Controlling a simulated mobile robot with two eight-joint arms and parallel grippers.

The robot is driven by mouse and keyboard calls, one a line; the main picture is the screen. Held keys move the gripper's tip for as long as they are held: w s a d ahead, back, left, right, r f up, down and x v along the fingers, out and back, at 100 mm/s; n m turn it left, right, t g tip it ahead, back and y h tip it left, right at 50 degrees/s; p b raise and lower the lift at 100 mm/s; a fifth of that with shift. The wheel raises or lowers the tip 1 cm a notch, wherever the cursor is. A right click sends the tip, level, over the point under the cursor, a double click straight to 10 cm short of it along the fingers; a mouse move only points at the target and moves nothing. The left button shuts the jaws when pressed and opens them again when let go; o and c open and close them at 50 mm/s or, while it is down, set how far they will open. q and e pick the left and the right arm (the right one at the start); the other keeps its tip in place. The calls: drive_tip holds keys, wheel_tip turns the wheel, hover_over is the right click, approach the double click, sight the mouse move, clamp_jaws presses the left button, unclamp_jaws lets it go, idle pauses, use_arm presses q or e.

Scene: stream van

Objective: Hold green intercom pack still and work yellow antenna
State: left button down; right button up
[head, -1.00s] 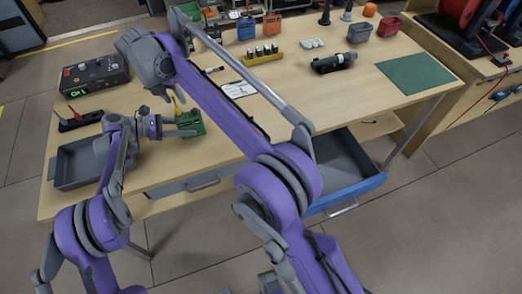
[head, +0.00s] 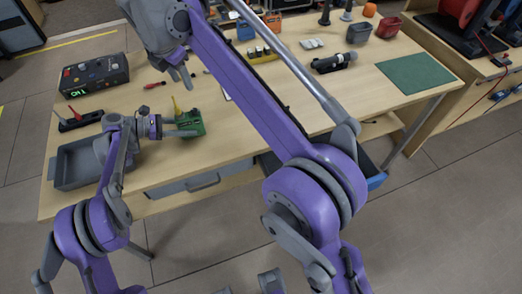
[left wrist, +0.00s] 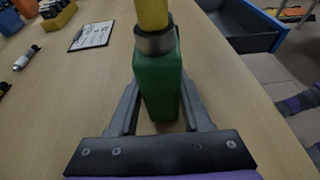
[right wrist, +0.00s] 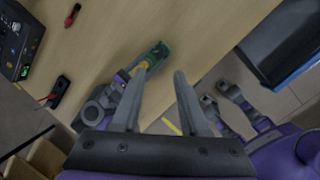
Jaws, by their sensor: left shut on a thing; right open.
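The green intercom pack (head: 193,124) is at the front left part of the bench, beside the grey tray. My left gripper (head: 184,131) is shut on it; in the left wrist view the two fingers flank the green body (left wrist: 157,82). The yellow antenna (head: 175,105) rises from the pack; the left wrist view shows its thick yellow shaft (left wrist: 152,14) above a dark collar. My right gripper (head: 183,76) is open and empty, above the bench and beyond the pack. In the right wrist view the pack (right wrist: 156,54) lies beyond the open fingers (right wrist: 158,78).
A grey tray (head: 62,168) lies left of the pack. A control box (head: 94,75) with a green display stands behind it. A red screwdriver (head: 154,85) and a dark holder with a red tool (head: 80,121) lie nearby. A clipboard (left wrist: 91,36) lies on the bench.

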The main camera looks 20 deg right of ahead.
sight(176, 107)
drive_tip(key=s+d+f+m, duration=0.3)
drive_tip(key=s+d+m, duration=0.5)
drive_tip(key=s+m, duration=0.1)
drive_tip(key=shift+f+t+y, duration=0.2)
drive_tip(key=shift+t+y, duration=0.1)
drive_tip(key=shift+o, duration=0.2)
drive_tip(key=s+d+f+m, duration=0.5)
drive_tip(key=s+f+m, duration=0.3)
drive_tip(key=s, duration=0.4)
drive_tip(key=shift+d+m+t, duration=0.2)
drive_tip(key=shift+m+t, duration=0.1)
drive_tip(key=shift+m, duration=0.1)
drive_tip(key=w+a+f+m+t, duration=0.25)
drive_tip(key=w+t, duration=0.35)
drive_tip(key=w, duration=0.8)
drive_tip(key=w+a+r+t+y, duration=0.1)
drive_tip(key=w+a+t+y, duration=0.1)
drive_tip(key=a+t+y, duration=0.3)
drive_tip(key=w+a+r+t+y, duration=0.1)
drive_tip(key=w+a+r+y, duration=0.1)
drive_tip(key=a, duration=0.5)
drive_tip(key=x, duration=1.1)
drive_tip(key=shift+r+m, duration=0.2)
drive_tip(key=shift+m, duration=0.15)
drive_tip(key=shift+w+d, duration=0.1)
drive_tip(key=shift+c, duration=0.3)
clamp_jaws()
